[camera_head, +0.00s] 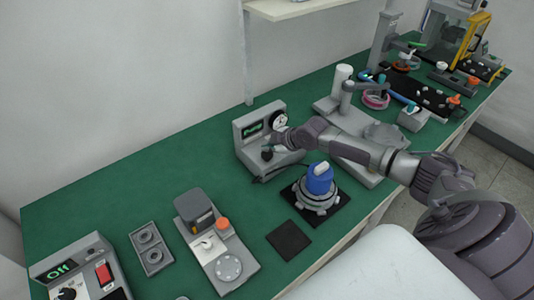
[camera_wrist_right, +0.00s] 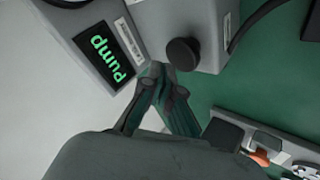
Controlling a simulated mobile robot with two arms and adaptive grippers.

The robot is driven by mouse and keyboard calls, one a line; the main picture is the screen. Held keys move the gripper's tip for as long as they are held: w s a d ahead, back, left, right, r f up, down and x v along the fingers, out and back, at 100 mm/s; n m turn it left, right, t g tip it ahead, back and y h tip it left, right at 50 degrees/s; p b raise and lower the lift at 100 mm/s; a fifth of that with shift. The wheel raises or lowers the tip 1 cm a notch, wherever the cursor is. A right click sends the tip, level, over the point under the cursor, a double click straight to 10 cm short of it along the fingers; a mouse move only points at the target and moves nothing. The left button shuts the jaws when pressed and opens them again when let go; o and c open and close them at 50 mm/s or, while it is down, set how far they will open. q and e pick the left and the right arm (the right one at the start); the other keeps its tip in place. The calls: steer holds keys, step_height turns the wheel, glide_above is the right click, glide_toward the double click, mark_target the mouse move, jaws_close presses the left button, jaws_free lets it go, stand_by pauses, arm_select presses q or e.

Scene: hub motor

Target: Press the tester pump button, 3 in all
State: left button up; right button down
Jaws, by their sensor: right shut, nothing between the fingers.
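The tester (camera_head: 247,147) is a grey box on the green bench, with a lit green display (camera_head: 252,129) and a round white gauge (camera_head: 279,119). In the right wrist view the display (camera_wrist_right: 110,50) reads "Pump". A black round button or knob (camera_wrist_right: 183,53) sticks out of the grey housing beside it. My right gripper (camera_head: 268,152) is at the tester's front, shut and empty. In the right wrist view its fingertips (camera_wrist_right: 165,78) are just beside and below the black knob; I cannot tell whether they touch it. My left gripper is not in view.
A blue-topped motor part (camera_head: 319,179) stands on a black mat in front of the tester. A grey fixture with an orange knob (camera_head: 222,224) and a control box reading "Off" (camera_head: 80,270) are at left. Green bench (camera_head: 140,190) is clear behind them.

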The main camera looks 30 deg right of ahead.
mark_target(268, 155)
step_height(268, 155, up, 5)
steer(key=p, duration=0.3)
steer(key=shift+p, duration=0.4)
stand_by(1.5)
step_height(268, 155, up, 4)
steer(key=shift+f+p, duration=0.1)
steer(key=shift+p, duration=0.35)
steer(key=shift+f, duration=0.15)
step_height(268, 155, down, 8)
steer(key=b, duration=0.7)
steer(key=shift+r, duration=0.2)
steer(key=shift+f, duration=0.45)
